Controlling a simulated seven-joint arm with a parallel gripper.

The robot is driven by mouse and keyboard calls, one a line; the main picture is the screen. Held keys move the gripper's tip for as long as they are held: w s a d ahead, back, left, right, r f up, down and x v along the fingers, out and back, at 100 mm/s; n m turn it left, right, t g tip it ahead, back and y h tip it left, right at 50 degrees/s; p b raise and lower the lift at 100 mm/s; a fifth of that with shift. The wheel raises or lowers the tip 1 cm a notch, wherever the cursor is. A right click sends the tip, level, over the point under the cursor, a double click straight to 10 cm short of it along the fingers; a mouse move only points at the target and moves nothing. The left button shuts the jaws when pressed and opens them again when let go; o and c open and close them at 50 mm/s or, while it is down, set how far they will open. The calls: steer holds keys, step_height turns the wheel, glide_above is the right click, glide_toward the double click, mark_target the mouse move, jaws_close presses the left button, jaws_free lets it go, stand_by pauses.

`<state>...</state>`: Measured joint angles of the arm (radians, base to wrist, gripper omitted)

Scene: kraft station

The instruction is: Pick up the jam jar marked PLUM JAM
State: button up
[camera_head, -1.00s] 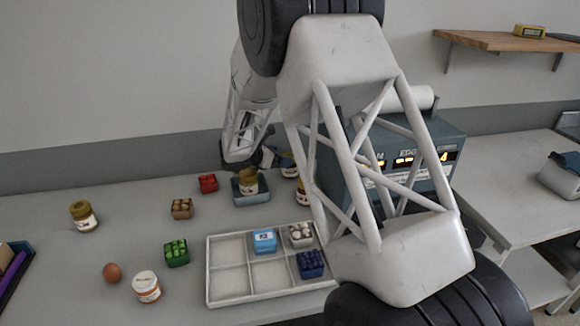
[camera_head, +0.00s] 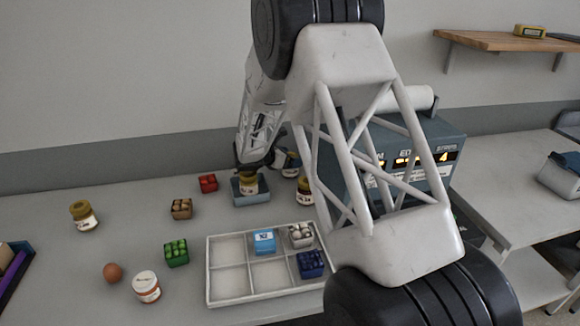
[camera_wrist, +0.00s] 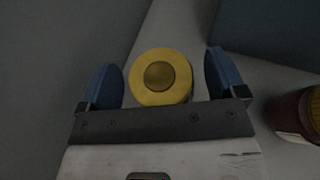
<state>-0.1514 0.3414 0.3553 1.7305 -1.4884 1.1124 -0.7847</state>
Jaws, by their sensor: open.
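My gripper (camera_wrist: 164,80) is open in the wrist view, with one blue finger on each side of a jar with a round yellow lid (camera_wrist: 160,76). That jar is seen from above, so its label is hidden. A second jar, dark red with a pale label (camera_wrist: 297,115), stands to its right, outside the fingers. In the head view my gripper (camera_head: 268,164) is by a jar (camera_head: 291,166) that it partly hides. Another jar (camera_head: 305,189) is partly behind my arm, and one with a yellow lid (camera_head: 249,184) is in a blue-grey tray. No label is clear enough to read as PLUM JAM.
A yellow-lidded jar (camera_head: 84,216) and a white-lidded jar (camera_head: 146,287) stand on the left, with an egg (camera_head: 113,272) and small red, brown and green boxes. A divided white tray (camera_head: 212,292) is in front. A blue-grey machine (camera_head: 452,142) stands at the right.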

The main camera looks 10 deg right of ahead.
steer(key=shift+d, duration=0.1)
steer(key=shift+c, duration=0.3)
steer(key=c, duration=1.2)
steer(key=shift+o, duration=0.2)
steer(key=shift+r, duration=0.1)
step_height(320, 180, up, 18)
stand_by(0.6)
